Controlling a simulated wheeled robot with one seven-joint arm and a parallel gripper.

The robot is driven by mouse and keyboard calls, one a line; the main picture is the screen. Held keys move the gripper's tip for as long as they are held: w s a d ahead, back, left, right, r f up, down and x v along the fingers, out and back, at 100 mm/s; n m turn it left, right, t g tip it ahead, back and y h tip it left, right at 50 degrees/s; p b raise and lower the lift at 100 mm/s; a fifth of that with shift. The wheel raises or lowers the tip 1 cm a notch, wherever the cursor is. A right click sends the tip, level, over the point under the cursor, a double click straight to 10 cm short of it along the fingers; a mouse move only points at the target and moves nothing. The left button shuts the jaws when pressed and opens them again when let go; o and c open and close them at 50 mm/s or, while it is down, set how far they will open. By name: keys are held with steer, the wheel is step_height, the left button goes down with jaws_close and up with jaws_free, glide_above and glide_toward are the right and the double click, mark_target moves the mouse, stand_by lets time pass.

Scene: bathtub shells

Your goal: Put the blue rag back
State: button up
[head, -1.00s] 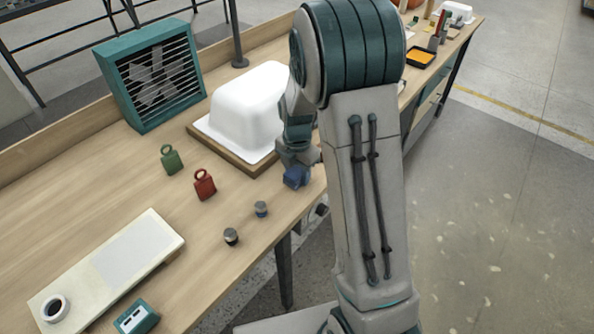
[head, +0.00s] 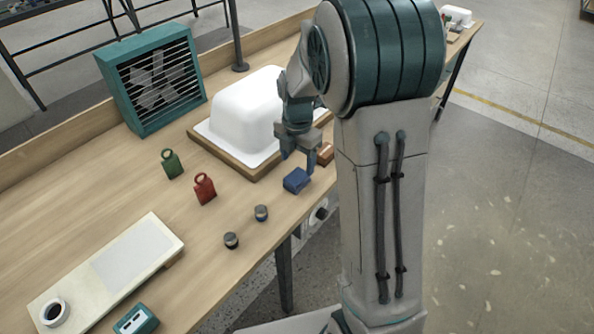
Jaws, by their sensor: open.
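The fingers are apart and hold nothing. I cannot tell whether a fingertip touches the rag. My arm hides part of the bench to the right.
The white tub shell (head: 245,110) sits on a wooden board (head: 262,172). A brown block (head: 325,154) lies right of my gripper. A teal fan (head: 155,80) stands at the back.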

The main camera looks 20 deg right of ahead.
mark_target(297, 176)
step_height(297, 176, up, 5)
steer(key=s+r+m+t, duration=0.1)
steer(key=s+r+m, duration=0.1)
steer(key=s+m, duration=0.8)
steer(key=s+r+m+t, duration=0.1)
steer(key=s+r+m, duration=0.2)
steer(key=s+m, duration=0.7)
steer(key=shift+s+m+t, duration=0.25)
steer(key=shift+m+t, duration=0.15)
steer(key=shift+m, duration=2.3)
steer(key=shift+a, duration=0.1)
